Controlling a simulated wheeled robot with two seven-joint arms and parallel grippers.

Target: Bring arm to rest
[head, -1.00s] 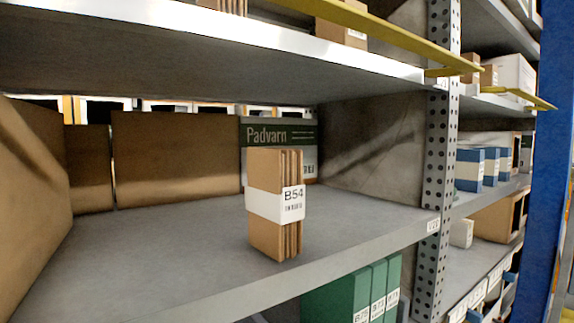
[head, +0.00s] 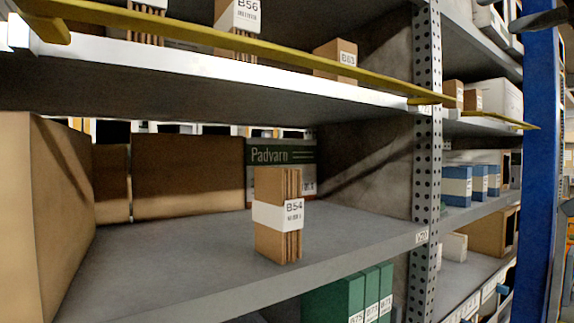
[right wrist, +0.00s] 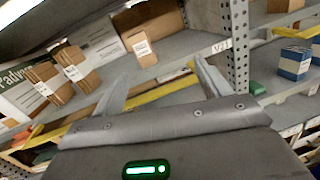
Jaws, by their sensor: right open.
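My right gripper (right wrist: 160,70) shows in the right wrist view with its two fingers wide apart and nothing between them. A shelf with boxes lies beyond the fingers, and I see no contact with it. My left gripper is not in either view. In the head view a brown bundle labelled B54 (head: 272,240) stands upright on the middle shelf (head: 190,255), with no gripper near it.
A Padvarn box (head: 270,155) and large brown cartons (head: 185,175) stand behind and left of the bundle. A yellow rail (head: 300,62) runs along the upper shelf. A perforated post (head: 427,130) and a blue upright (head: 540,170) stand at right.

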